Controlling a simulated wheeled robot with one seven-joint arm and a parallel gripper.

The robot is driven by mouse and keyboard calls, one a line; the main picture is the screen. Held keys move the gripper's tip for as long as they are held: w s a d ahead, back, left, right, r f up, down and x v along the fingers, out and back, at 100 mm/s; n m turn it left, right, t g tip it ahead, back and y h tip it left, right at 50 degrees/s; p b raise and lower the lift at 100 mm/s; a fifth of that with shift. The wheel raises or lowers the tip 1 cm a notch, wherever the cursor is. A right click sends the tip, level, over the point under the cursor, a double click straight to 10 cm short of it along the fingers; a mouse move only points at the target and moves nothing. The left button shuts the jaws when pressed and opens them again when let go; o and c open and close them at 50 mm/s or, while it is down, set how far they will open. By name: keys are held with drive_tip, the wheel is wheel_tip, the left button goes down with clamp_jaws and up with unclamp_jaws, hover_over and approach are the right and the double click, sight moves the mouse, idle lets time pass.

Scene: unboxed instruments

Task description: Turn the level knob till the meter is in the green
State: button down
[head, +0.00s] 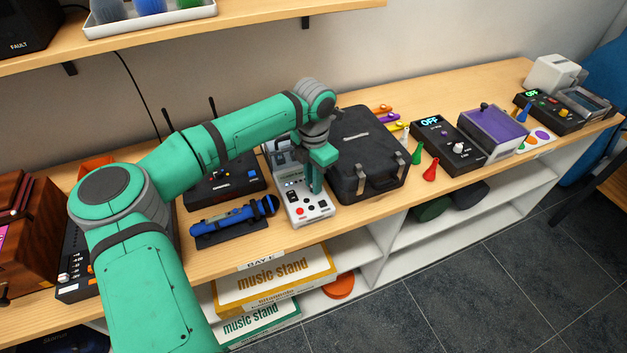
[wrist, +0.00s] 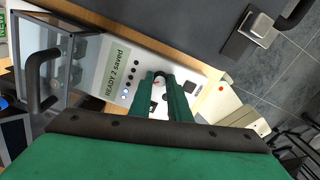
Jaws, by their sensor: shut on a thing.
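A white instrument (head: 318,213) stands on the bench, with a red button, dark controls and a clear-sided case at its back. In the wrist view its white panel (wrist: 150,58) has a green screen (wrist: 117,71) reading "READY 2 saved" and a row of small round lights, one lit pale. My gripper (head: 317,188) points down over this panel. I cannot make out a meter or a green band.
A black case (head: 368,150) stands close on the right of the instrument. A blue cylindrical device (head: 230,218) and a dark box (head: 215,190) are on its left. Farther right are a black unit reading OFF (head: 450,146) and coloured pegs. A shelf (head: 250,17) hangs above.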

drive_tip(key=shift+m, duration=0.5)
drive_tip(key=c, duration=1.7)
unclamp_jaws()
drive_tip(key=shift+o, duration=0.2)
wheel_tip(320, 180, up, 11)
drive_tip(key=shift+f, duration=0.1)
